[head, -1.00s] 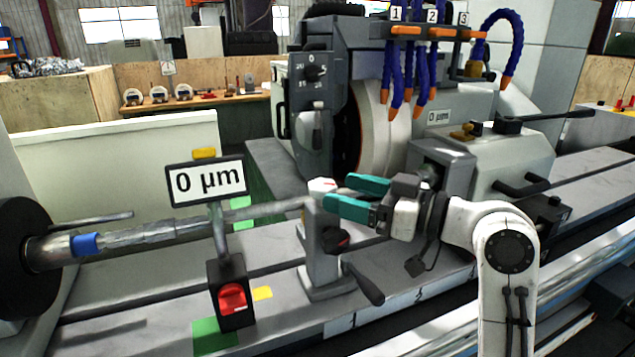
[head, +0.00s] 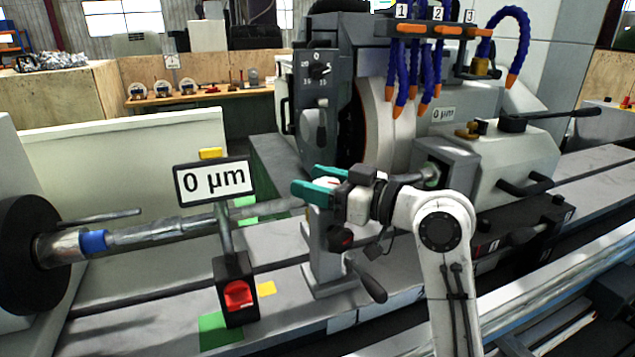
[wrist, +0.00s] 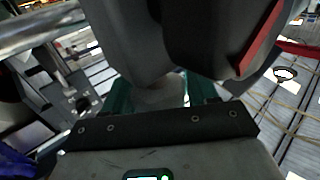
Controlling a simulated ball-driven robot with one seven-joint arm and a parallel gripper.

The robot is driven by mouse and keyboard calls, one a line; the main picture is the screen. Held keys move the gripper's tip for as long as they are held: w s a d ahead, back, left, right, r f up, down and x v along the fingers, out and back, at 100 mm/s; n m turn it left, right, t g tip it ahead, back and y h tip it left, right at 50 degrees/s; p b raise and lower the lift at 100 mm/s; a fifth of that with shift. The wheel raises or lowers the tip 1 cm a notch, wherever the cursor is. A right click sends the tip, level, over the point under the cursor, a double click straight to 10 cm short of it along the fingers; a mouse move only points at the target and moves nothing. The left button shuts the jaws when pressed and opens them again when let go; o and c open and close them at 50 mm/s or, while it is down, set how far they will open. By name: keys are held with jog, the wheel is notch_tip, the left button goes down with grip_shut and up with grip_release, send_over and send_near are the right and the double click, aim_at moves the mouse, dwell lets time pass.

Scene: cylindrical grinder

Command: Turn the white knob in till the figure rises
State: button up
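The white knob (head: 327,183) with a red mark sits at the top of the grey steady-rest post (head: 322,245). My gripper (head: 318,184) is at the knob, its two teal fingers apart with one on either side of it. The fingers partly hide the knob, and I cannot tell whether they touch it. In the wrist view the teal fingers (wrist: 160,96) are apart with a pale surface between them, partly covered by a dark grey body. The figure on the sign (head: 213,182) on the gauge stand reads 0 µm.
The long workpiece (head: 150,235) with a blue band runs from the dark chuck (head: 25,255) toward the post. A red dial (head: 238,295) is on the gauge base. A black-handled lever (head: 366,278) sticks out below my gripper. Blue hoses (head: 400,75) hang by the grinding wheel (head: 380,130).

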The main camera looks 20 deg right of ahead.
jog(key=c, duration=0.6)
jog(key=m+t+h+p, duration=0.1)
jog(key=h, duration=0.1)
jog(key=m+t+h+p, duration=0.1)
jog(key=m+h+p, duration=0.1)
jog(key=shift+w+d+r+m+t+h, duration=0.1)
jog(key=shift+w+m+t+h, duration=0.05)
jog(key=shift+m+t+h, duration=0.15)
jog(key=shift+d+m+t+h+p, duration=0.15)
jog(key=shift+m+t+h+p, duration=0.25)
jog(key=shift+m+h, duration=0.6)
jog(key=shift+d+m+t+h+p, duration=0.2)
jog(key=shift+m+h+p, duration=0.3)
jog(key=shift+h, duration=1.2)
jog(key=o, duration=1)
jog(key=shift+c, duration=0.2)
